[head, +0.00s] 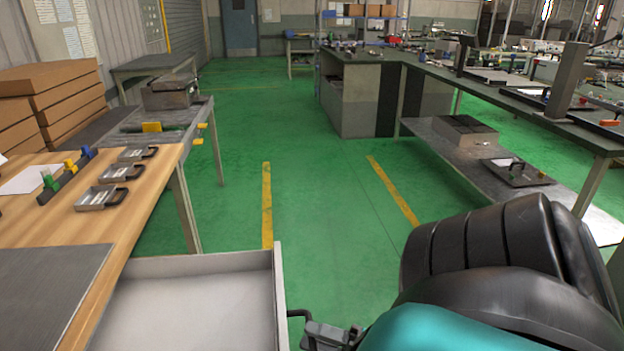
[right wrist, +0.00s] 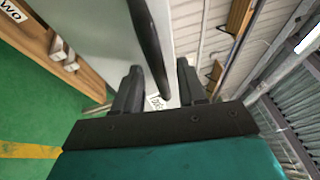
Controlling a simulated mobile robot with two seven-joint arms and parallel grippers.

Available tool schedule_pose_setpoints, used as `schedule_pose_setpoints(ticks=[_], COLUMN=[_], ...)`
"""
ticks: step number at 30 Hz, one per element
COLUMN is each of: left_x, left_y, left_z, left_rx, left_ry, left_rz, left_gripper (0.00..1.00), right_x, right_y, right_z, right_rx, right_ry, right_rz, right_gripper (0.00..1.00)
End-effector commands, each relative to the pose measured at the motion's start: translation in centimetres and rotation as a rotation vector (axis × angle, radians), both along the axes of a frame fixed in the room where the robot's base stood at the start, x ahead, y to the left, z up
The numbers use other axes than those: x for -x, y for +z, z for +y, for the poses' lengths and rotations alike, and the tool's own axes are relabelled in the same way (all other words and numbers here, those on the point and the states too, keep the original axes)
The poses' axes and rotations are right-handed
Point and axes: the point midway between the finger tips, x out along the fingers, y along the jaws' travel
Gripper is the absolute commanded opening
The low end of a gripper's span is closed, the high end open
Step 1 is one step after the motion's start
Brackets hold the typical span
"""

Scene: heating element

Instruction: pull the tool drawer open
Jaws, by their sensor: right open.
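The tool drawer (head: 185,305) is a light grey, empty-looking tray that stands out from under the wooden bench at the lower left. Its front panel (head: 280,300) faces right, and a dark handle (head: 300,315) sticks out from it. In the right wrist view, the black handle bar (right wrist: 148,40) reaches between my right gripper's two fingers (right wrist: 158,85), with the pale drawer front (right wrist: 95,30) behind it. The right gripper (head: 322,332) is open around the handle; whether a finger touches it I cannot tell. My left gripper is out of view.
The wooden bench (head: 150,190) holds several small metal trays (head: 102,197) and a dark mat (head: 50,290). A metal side table (head: 170,135) stands beyond it. A long workbench with a lower shelf (head: 470,160) stands at the right. The green floor (head: 315,200) between is clear.

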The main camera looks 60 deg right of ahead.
Motion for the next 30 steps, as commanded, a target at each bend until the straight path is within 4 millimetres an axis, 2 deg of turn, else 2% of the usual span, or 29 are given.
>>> schedule_pose_setpoints(ticks=[9,15,21,30], left_x=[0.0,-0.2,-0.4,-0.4], left_y=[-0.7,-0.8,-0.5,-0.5], left_z=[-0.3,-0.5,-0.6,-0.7], left_rx=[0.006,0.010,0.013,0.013], left_ry=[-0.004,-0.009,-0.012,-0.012], left_rz=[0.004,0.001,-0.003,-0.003], left_gripper=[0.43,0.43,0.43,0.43], right_x=[6.5,9.8,11.1,11.2], right_y=[-1.4,-2.0,-2.1,-2.1], right_z=[-1.8,-2.7,-3.0,-3.0], right_rx=[0.003,0.001,0.001,0.001], right_ry=[0.000,0.000,0.001,0.001], right_rz=[0.006,0.002,0.001,-0.001], right_gripper=[0.41,0.41,0.41,0.41])
